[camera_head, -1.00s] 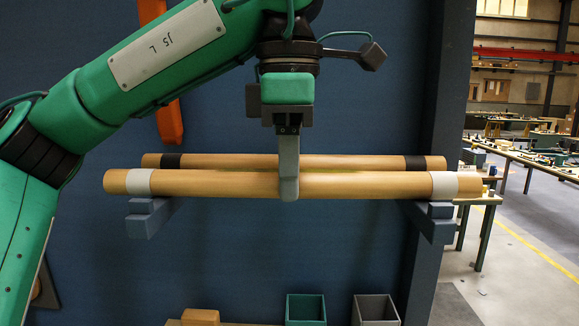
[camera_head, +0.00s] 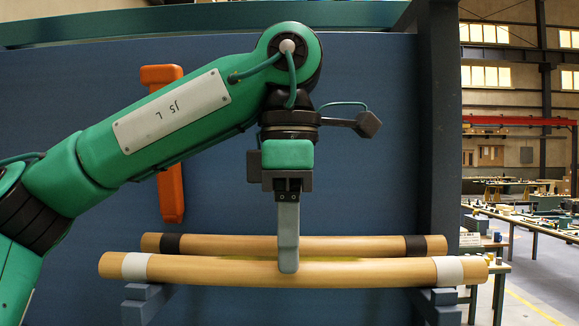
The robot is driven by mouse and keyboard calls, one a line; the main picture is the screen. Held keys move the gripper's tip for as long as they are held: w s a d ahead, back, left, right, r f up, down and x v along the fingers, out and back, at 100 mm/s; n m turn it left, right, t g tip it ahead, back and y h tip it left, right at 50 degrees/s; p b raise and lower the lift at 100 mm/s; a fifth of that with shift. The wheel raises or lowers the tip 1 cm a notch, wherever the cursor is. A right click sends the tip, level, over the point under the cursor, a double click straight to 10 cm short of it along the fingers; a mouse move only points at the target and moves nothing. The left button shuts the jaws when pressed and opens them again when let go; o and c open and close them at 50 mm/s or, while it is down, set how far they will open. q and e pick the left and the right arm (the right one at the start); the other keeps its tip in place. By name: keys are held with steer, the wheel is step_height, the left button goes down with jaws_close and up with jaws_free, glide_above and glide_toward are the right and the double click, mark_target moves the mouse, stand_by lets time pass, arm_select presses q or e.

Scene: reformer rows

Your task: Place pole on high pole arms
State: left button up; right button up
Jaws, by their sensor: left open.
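A long tan pole with white bands (camera_head: 215,270) lies level across two blue-grey arms, the left one (camera_head: 145,305) and the right one (camera_head: 437,306), and seems to rest on them. A second tan pole with black bands (camera_head: 220,245) lies parallel behind it. My left gripper (camera_head: 289,258) points down at the middle of the white-banded pole. It is open; its near grey finger covers part of the pole and ends above the pole's lower edge. The other finger is hidden. My right gripper is not in view.
A blue panel (camera_head: 370,150) stands behind the poles, with an orange piece (camera_head: 171,190) on it at the left. A dark upright post (camera_head: 437,120) stands at the right. Beyond it are workshop tables (camera_head: 545,228) and open floor.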

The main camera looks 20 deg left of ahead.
arm_select(q)
step_height(320, 180, up, 10)
stand_by(0.6)
steer(key=shift+f, duration=0.1)
stand_by(0.3)
